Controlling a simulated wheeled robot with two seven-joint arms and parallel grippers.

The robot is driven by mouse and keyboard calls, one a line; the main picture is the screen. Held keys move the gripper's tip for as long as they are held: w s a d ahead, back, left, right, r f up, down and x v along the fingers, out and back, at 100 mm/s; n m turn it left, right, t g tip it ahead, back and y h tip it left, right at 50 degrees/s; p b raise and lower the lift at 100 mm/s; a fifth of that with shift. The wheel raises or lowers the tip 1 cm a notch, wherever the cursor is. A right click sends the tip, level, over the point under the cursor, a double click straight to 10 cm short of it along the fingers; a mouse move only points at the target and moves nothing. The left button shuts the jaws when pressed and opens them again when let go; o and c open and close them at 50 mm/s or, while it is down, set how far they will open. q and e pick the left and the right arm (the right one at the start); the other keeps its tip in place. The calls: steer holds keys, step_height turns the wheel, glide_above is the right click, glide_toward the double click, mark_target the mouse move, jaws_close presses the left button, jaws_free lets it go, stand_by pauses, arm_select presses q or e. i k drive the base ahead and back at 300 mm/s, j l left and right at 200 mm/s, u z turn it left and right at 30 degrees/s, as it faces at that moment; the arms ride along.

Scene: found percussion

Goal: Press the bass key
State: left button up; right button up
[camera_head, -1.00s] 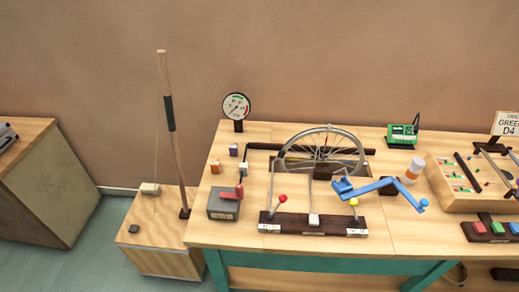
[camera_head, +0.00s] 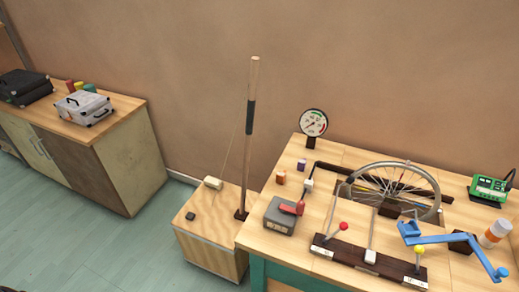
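A wooden box (camera_head: 207,256) stands on the floor left of the workbench, with a tall pole (camera_head: 251,130) rising from its right side. A thin string runs from the pole down to a cream block (camera_head: 213,183) on the box top. A small dark key (camera_head: 190,216) sits on the box top near its front left; it looks like the bass key, though I can read no label on it. Nothing touches it. Neither of my grippers is in view.
The workbench (camera_head: 258,238) at right holds a bicycle wheel (camera_head: 393,168), a round gauge (camera_head: 313,123), a grey box with a red lever (camera_head: 281,215) and a blue crank (camera_head: 440,238). A cabinet (camera_head: 125,165) with cases stands at left. The floor (camera_head: 110,245) between is clear.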

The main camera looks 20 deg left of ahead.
mark_target(190, 216)
steer(key=u, duration=1.05)
